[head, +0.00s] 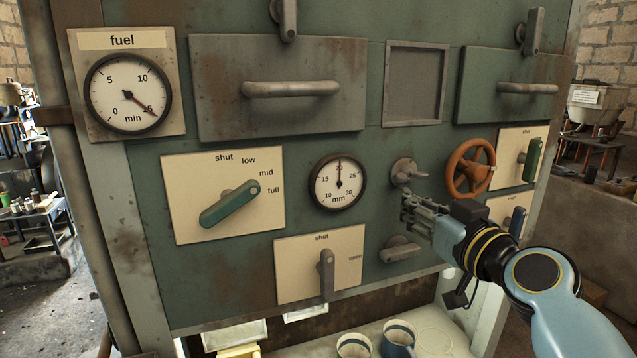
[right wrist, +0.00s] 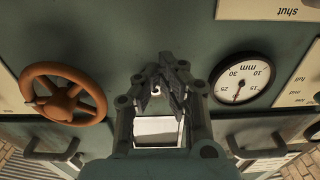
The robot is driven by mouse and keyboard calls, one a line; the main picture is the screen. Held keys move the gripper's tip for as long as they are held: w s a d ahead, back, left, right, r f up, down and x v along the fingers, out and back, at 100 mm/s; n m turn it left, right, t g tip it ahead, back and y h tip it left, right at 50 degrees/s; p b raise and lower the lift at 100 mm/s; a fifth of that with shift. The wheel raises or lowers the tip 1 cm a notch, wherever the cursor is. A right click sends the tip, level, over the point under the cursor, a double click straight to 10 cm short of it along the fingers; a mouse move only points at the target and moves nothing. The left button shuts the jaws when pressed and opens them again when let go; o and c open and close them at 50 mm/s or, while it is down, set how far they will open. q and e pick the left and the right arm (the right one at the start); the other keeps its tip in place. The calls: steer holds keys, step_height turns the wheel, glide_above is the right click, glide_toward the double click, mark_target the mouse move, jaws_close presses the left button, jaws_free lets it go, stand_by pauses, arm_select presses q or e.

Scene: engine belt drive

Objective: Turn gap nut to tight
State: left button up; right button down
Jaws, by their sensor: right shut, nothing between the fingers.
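A grey round fitting with a short lever (head: 406,173), which looks like the gap nut, sits on the green panel between the mm gauge and the orange wheel. It has no label that I can read. My right gripper (head: 406,207) is shut and empty just below it in the head view; I cannot tell if they touch. In the right wrist view the shut fingers (right wrist: 164,76) point at the panel and hide what is behind them. The mm gauge (head: 340,183) has its needle pointing up at about 20. It shows upside down in the right wrist view (right wrist: 240,79). My left gripper is not in view.
The orange handwheel (head: 470,169) is close to the right of my gripper. A grey handle (head: 400,250) is below it. A shut lever (head: 326,273), a green-handled fuel lever plate (head: 222,195) and a fuel gauge (head: 128,94) are further left. Cups (head: 398,337) stand on the shelf below.

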steer(key=v, duration=0.6)
stand_by(0.3)
steer(key=s+d+f+g+h+b, duration=0.1)
steer(key=s+d+f+g+b, duration=0.2)
steer(key=f, duration=1.2)
steer(key=s+f+m+g+h+b, duration=0.1)
steer(key=s+f+g+h+b, duration=0.3)
steer(key=f, duration=1)
steer(key=s+d+f+g+y+b, duration=0.15)
steer(key=s+f, duration=0.35)
steer(key=f, duration=1)
steer(key=s+d+f+m+g+h+b, duration=0.1)
steer(key=s+d+f+g+h+b, duration=0.25)
steer(key=s+f, duration=1.6)
steer(key=s+d+f+g, duration=0.2)
steer(key=s+f, duration=0.1)
steer(key=s, duration=0.6)
steer(key=s+d+f+m+g, duration=0.1)
steer(key=s+d+f+g, duration=0.1)
steer(key=s, duration=0.7)
steer(key=shift+s+d+f+m+b, duration=0.35)
steer(key=shift+d+f, duration=0.4)
steer(key=shift+f, duration=0.2)
